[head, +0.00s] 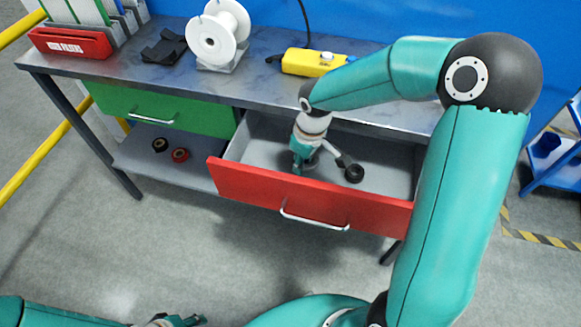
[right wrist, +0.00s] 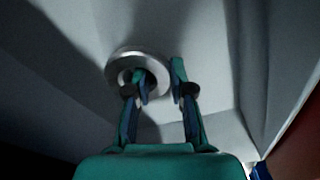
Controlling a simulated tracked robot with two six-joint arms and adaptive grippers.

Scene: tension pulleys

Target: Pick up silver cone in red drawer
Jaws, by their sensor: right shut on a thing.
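The red drawer (head: 255,192) is pulled open under the workbench. My right gripper (head: 302,165) reaches down inside it. The silver cone (right wrist: 119,68) looks like a round metal ring from above in the right wrist view. One finger of my right gripper (right wrist: 160,78) is in its opening and the other is outside its rim; the gripper is shut on its wall. In the head view the cone is mostly hidden behind the gripper. My left gripper (head: 178,320) is cut off at the bottom edge, away from the drawer; its jaws are unclear.
The bench top holds a white spool (head: 215,38), a yellow control box (head: 312,62) and a red bin (head: 70,43). Two small pulleys lie on the lower shelf (head: 140,160).

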